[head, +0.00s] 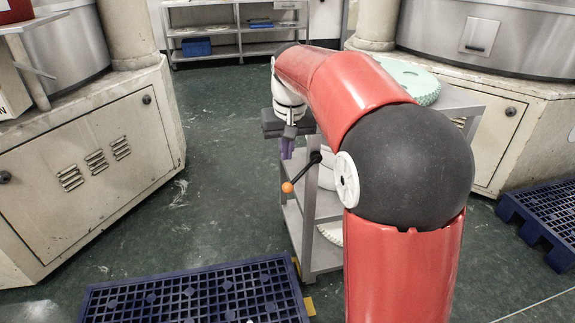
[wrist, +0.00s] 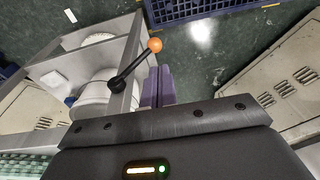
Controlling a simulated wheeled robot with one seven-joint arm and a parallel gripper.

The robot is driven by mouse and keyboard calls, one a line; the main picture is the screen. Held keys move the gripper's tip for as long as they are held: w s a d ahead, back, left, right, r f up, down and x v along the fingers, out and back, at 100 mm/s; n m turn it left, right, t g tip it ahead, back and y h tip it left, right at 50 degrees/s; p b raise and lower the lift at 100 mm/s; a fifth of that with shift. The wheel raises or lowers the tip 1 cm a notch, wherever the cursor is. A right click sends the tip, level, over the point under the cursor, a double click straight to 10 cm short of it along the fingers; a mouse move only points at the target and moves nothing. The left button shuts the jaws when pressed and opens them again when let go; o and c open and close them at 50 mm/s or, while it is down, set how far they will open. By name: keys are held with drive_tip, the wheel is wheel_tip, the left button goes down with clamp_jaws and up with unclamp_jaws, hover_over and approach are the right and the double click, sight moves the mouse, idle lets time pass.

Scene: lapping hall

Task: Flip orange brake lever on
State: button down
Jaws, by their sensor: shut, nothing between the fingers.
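The brake lever is a black rod with an orange ball knob (head: 287,187). It is mounted by a black hub on the side of a grey metal cart (head: 330,212). In the head view the rod slopes down and left from the hub to the knob. The lever (wrist: 133,67) also shows in the wrist view, with its orange knob (wrist: 155,45) beyond the fingertips. My gripper (head: 287,152) has purple fingers and is shut and empty. It is just above and beside the lever in the head view. In the wrist view the fingers (wrist: 157,85) lie right beside the rod; I cannot tell whether they touch.
A dark blue pallet (head: 200,292) lies on the floor in front, and another (head: 545,215) at the right. Beige machine cabinets (head: 90,165) stand on both sides. A mint-green disc (head: 415,80) lies on the cart top. The green floor left of the cart is clear.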

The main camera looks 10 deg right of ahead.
drive_tip(key=r, duration=0.4)
drive_tip(key=shift+s+a+r, duration=0.15)
drive_tip(key=shift+s+r, duration=0.1)
drive_tip(key=shift+s, duration=0.1)
drive_tip(key=s+f+t, duration=0.1)
drive_tip(key=s+f, duration=0.3)
drive_tip(key=s, duration=0.9)
drive_tip(key=s+d+f+t, duration=0.1)
drive_tip(key=s+f, duration=0.3)
drive_tip(key=s, duration=1)
drive_tip(key=shift+d+f+t, duration=0.2)
drive_tip(key=shift+f+t, duration=0.1)
drive_tip(key=shift+t, duration=0.5)
